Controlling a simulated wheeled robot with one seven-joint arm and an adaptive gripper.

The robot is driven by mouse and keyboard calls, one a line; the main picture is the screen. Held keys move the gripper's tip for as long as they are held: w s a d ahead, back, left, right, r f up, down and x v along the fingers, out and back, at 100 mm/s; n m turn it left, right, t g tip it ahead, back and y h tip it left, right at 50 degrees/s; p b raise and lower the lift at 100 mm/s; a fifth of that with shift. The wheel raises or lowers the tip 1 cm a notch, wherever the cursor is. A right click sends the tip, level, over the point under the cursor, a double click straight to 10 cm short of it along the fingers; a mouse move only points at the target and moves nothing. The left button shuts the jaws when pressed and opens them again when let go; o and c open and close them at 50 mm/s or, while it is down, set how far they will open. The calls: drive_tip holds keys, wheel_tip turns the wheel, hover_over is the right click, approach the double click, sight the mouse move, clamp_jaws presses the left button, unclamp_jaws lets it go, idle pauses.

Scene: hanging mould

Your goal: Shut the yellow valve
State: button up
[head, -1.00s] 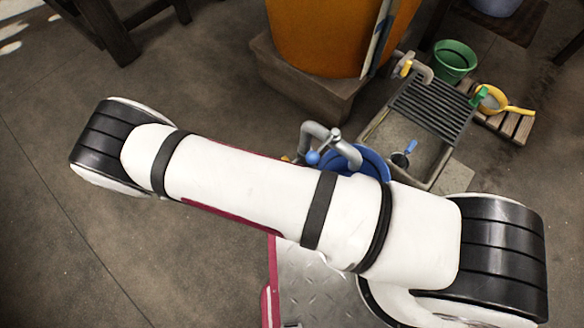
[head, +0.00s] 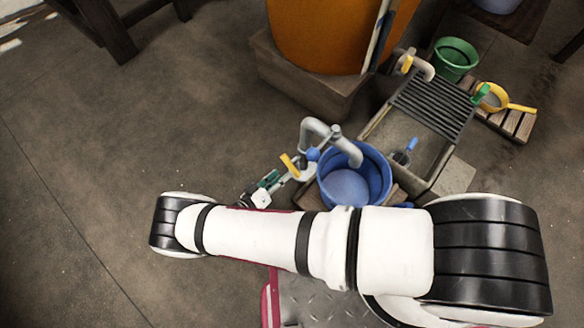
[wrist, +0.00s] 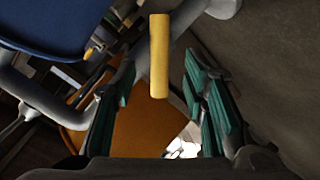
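A yellow valve handle (head: 289,165) sits on the grey pipe (head: 318,128) beside the blue bucket. In the wrist view this yellow handle (wrist: 160,55) is a flat upright bar in the gap between my fingers, with space on both sides. My gripper (head: 268,181) has green finger pads and is close to the handle in the head view. The wrist view shows my gripper (wrist: 162,84) open, its fingers apart and holding nothing. A second yellow handle (head: 407,64) is on another grey pipe farther back.
A blue valve knob (head: 313,153) is on the same pipe, close to the yellow handle. The pipe's spout hangs over the blue bucket (head: 376,165). A stone basin (head: 437,150) with a dark grate stands to the right, and an orange vessel (head: 325,35) behind. Floor at left is clear.

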sight(290, 169)
drive_tip(key=b+x, duration=0.1)
drive_tip(key=x, duration=0.6)
drive_tip(key=shift+w+d+b, duration=0.1)
drive_tip(key=shift+w+b, duration=0.05)
drive_tip(key=shift+b, duration=0.25)
drive_tip(key=shift+c, duration=0.4)
clamp_jaws()
